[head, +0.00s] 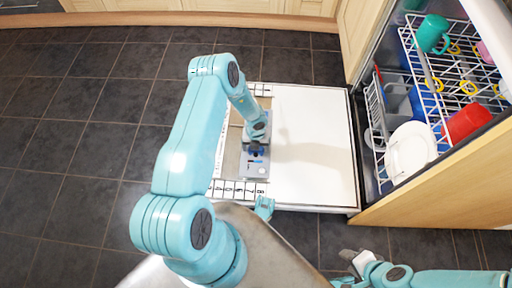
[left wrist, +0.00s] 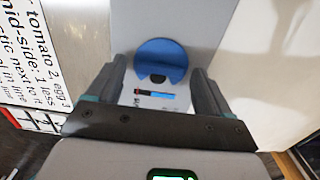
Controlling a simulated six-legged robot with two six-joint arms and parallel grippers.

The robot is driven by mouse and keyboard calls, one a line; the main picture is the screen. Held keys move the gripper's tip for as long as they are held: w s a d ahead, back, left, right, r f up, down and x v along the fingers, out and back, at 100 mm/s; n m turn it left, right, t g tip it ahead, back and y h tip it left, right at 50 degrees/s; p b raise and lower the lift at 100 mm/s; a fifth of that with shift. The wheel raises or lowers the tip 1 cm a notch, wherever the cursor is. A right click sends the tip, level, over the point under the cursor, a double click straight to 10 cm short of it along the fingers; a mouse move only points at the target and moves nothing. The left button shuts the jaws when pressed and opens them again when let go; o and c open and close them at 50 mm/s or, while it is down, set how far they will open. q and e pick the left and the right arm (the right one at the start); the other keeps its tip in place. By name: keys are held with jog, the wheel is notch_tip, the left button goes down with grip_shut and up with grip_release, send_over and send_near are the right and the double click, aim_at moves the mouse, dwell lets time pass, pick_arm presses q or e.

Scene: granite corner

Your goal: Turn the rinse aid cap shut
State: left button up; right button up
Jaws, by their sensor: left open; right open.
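The rinse aid cap (left wrist: 160,52) is a round blue disc with a dark notch at its lower edge. It sits on a grey dispenser panel (head: 255,170) set in the open dishwasher door. My left gripper (left wrist: 158,75) is open above the panel, with one dark finger on each side of the cap's lower part in the left wrist view. I cannot tell whether the fingers touch the cap. In the head view the left gripper (head: 256,146) largely hides the cap. My right gripper (head: 346,268) is open and empty over the floor at the lower right.
The white dishwasher door (head: 310,150) lies open and flat, with printed paper strips (head: 240,189) along its edges. Dark floor tiles at left are clear.

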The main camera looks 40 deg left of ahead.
pick_arm(q)
jog(key=c, duration=1)
jog(key=shift+c, duration=0.2)
jog(key=shift+m, duration=0.3)
jog(key=m, duration=0.3)
jog(key=shift+w+p, duration=0.1)
jog(key=shift+p, duration=0.3)
jog(key=m, duration=0.9)
jog(key=shift+m, duration=2.6)
